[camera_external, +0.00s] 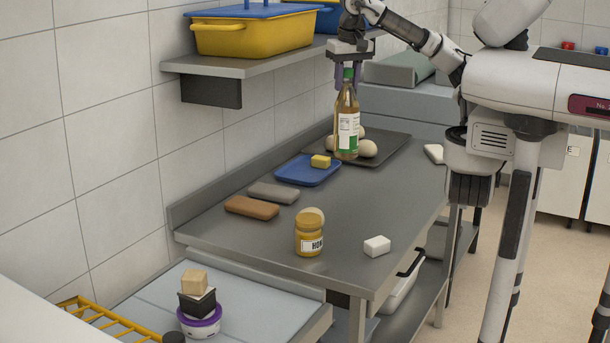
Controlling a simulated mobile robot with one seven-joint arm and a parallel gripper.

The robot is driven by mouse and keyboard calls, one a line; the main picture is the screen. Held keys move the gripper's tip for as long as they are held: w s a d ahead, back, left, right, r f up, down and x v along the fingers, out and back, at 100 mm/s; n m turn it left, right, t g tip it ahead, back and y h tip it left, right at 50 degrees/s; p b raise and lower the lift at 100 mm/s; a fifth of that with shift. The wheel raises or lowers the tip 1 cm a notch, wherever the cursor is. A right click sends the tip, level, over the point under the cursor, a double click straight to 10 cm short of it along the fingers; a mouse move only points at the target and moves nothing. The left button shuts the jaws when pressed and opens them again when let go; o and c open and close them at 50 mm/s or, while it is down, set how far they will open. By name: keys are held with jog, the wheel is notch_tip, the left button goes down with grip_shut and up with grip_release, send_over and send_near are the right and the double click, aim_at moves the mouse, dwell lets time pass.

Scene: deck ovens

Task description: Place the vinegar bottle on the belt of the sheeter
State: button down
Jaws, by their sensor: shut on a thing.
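The vinegar bottle (346,125) is upright, amber with a white and green label and a green cap. My gripper (347,74) points down and is shut on the bottle's top. The bottle's base overlaps the near-left part of a dark tray (392,150); I cannot tell whether it touches. A pale flat surface (250,308) at the front left, beside a yellow wire guard (105,318), looks like the sheeter's belt. A stack with a purple-lidded tub (199,322), a black box and a tan block stands on its near part.
The steel table (345,205) holds dough balls (368,149), a blue tray (300,173) with a yellow block, brown and grey slabs, a honey jar (309,236) and a white block (377,246).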

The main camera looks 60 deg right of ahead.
jog(key=w+a+r+b, duration=0.1)
jog(key=w+a+r, duration=0.2)
jog(key=w+a, duration=0.7)
jog(key=w+a+f+n, duration=0.2)
jog(key=w+a, duration=0.1)
jog(key=a, duration=0.8)
jog(key=w+a+f+n+y+b, duration=0.1)
jog(key=w+a+f+n, duration=0.15)
jog(key=a, duration=0.85)
jog(key=w+a+f+n, duration=0.1)
jog(key=w+a+n, duration=0.15)
jog(key=a, duration=0.85)
notch_tip(320, 180, down, 20)
jog(key=shift+w+r, duration=0.2)
jog(key=shift+f, duration=0.1)
jog(key=c, duration=1)
grip_release()
notch_tip(320, 180, up, 12)
jog(key=s+b, duration=0.1)
jog(key=b, duration=0.1)
jog(key=shift+s, duration=0.4)
